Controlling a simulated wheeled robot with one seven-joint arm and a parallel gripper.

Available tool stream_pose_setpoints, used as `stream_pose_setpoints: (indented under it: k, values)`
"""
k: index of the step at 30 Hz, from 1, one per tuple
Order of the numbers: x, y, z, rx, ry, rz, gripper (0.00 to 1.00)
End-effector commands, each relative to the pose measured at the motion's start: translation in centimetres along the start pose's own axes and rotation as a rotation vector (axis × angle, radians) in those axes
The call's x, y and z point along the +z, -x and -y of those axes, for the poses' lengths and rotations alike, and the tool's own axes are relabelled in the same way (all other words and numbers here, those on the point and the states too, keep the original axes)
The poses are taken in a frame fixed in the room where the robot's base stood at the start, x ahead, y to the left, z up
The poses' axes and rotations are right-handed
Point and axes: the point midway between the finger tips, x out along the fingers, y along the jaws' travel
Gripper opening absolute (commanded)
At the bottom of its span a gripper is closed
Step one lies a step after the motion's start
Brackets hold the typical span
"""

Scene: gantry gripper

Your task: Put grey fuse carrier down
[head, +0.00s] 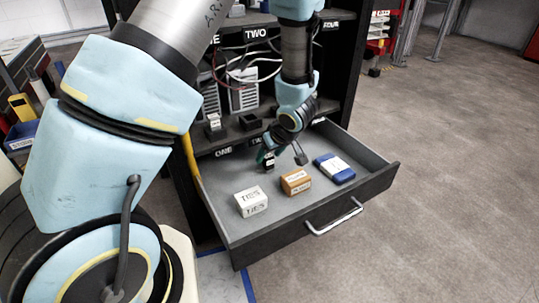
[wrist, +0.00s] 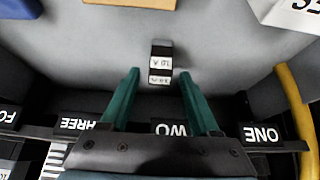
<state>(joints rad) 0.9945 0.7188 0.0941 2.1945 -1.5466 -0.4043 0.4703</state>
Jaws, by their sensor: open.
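A small dark grey fuse carrier (wrist: 161,52) with a white "10 A" label stands on the drawer floor in the wrist view. It also shows in the head view (head: 269,161), partly hidden by my gripper. My gripper (wrist: 159,75) points down into the drawer, its two green fingers apart. The carrier lies between and just beyond the fingertips, with a visible gap on each side. In the head view my gripper (head: 281,157) is over the rear part of the drawer.
The open grey drawer (head: 222,216) also holds a white TIES box (head: 251,202), an orange-brown box (head: 295,183) and a blue-and-white box (head: 334,169). The shelf above carries another small carrier (head: 214,127) and a black holder (head: 250,122). A yellow hose (wrist: 294,105) runs along one side.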

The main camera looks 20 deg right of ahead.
Motion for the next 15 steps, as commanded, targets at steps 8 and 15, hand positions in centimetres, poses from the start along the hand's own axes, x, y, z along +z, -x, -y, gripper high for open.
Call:
stream_pose_setpoints:
  k: [8, 15]
  values:
    - [-0.4, 5.8, -0.1, 0.003, -0.002, 0.0, 0.63]
    - [-0.3, 10.1, -0.1, 0.002, -0.001, 0.0, 0.63]
